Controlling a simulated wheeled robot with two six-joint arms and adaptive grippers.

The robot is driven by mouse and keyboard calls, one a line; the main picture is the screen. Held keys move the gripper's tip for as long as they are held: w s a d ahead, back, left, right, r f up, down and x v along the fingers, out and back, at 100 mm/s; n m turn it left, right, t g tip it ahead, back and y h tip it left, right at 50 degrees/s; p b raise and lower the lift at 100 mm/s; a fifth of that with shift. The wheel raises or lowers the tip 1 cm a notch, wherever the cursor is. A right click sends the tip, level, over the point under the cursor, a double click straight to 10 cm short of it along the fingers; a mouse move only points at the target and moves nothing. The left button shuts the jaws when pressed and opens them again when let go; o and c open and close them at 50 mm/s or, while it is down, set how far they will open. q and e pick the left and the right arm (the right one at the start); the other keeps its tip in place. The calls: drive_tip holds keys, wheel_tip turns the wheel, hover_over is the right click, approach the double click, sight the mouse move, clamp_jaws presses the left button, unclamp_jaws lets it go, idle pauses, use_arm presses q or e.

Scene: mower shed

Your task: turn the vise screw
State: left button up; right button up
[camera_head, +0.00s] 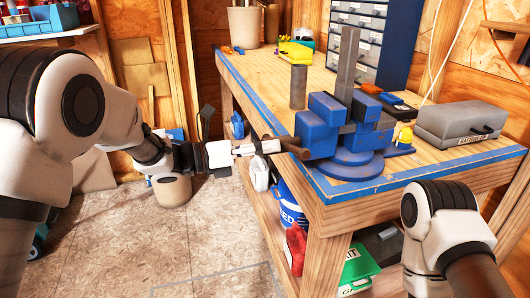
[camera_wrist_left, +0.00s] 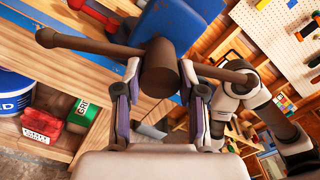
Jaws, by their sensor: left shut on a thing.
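The blue vise (camera_head: 322,128) stands on the near corner of the workbench. Its brown screw (camera_head: 297,147) points left, out past the bench edge. In the left wrist view the round screw head (camera_wrist_left: 160,68) is close, with a thin brown handle bar (camera_wrist_left: 85,42) running through it, a knob at each end. My left gripper (camera_head: 272,147) reaches the screw from the left, and in its wrist view its fingers (camera_wrist_left: 160,92) stand on either side of the screw head, shut on it. My right arm shows at the lower right; I cannot make out its gripper.
The wooden workbench (camera_head: 262,95) has a blue-taped edge. A grey case (camera_head: 462,122), a yellow-topped item (camera_head: 404,138) and a drawer cabinet (camera_head: 358,35) stand on it. Below are a blue bucket (camera_head: 292,212) and a green box (camera_head: 358,268). The floor at left is mostly clear.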

use_arm(q)
drive_tip(key=n, duration=0.2)
drive_tip(key=shift+n, duration=0.4)
drive_tip(key=n, duration=0.3)
drive_tip(key=shift+r+n, duration=0.15)
drive_tip(key=shift+n, duration=0.15)
drive_tip(key=n+p, duration=0.1)
drive_tip(key=n, duration=0.1)
drive_tip(key=shift+n, duration=0.4)
drive_tip(key=n+p, duration=0.2)
drive_tip(key=n, duration=0.1)
drive_tip(key=shift+r+n, duration=0.15)
drive_tip(key=shift+n, duration=0.15)
drive_tip(key=n+p, duration=0.2)
drive_tip(key=n, duration=0.1)
drive_tip(key=shift+a+n+p, duration=0.1)
drive_tip(key=shift+n+p, duration=0.3)
drive_tip(key=n+p, duration=0.2)
drive_tip(key=n, duration=0.1)
drive_tip(key=shift+p, duration=0.35)
drive_tip(key=n+p, duration=0.2)
drive_tip(key=n, duration=0.2)
drive_tip(key=shift+r+p, duration=0.1)
drive_tip(key=shift+p, duration=0.25)
drive_tip(key=shift+n+p, duration=0.9)
drive_tip(key=shift+n, duration=0.5)
drive_tip(key=shift+f, duration=0.2)
